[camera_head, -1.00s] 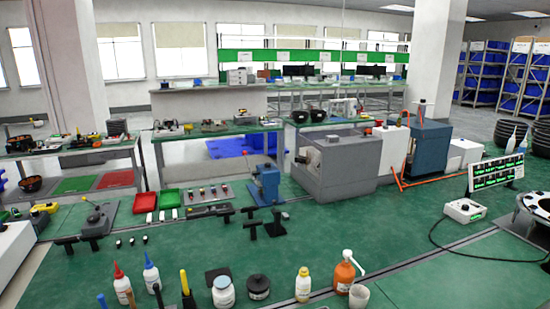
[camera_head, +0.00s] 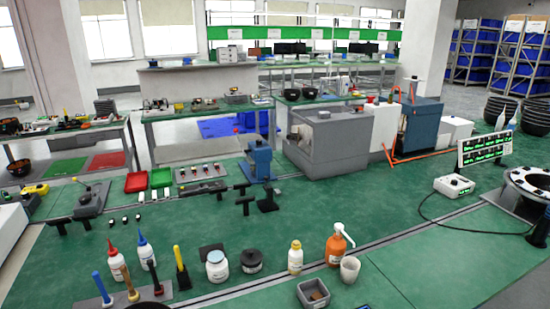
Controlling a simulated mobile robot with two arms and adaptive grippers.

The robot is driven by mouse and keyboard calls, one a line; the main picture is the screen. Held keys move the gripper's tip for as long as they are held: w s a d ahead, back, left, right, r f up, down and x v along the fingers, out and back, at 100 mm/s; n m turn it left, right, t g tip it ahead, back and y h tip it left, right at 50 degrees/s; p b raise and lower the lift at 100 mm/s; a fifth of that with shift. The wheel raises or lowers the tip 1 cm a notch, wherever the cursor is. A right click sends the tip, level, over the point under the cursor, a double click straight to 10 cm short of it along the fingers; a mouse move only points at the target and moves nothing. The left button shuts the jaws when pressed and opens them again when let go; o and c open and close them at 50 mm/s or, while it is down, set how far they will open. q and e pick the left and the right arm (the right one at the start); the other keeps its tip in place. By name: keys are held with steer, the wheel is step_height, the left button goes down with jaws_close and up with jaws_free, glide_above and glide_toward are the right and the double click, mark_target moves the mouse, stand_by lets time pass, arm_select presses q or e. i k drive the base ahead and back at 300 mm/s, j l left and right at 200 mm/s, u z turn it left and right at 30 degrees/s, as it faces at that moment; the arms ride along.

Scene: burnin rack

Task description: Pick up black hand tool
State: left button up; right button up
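Several black tools lie on the green bench. A T-shaped black tool (camera_head: 71,225) lies at the left, and another black tool (camera_head: 245,200) stands in the middle next to a similar one (camera_head: 268,201). I cannot tell which of these is the black hand tool. Neither of my grippers shows in the head view.
Squeeze bottles (camera_head: 117,264), a white jar (camera_head: 217,267), a black jar (camera_head: 252,261), an orange pump bottle (camera_head: 337,246) and a grey bin (camera_head: 313,293) line the front. A blue press (camera_head: 259,160) stands behind. The bench's middle right is mostly clear, with a cable crossing it.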

mark_target(159, 290)
steer(key=u, duration=1.05)
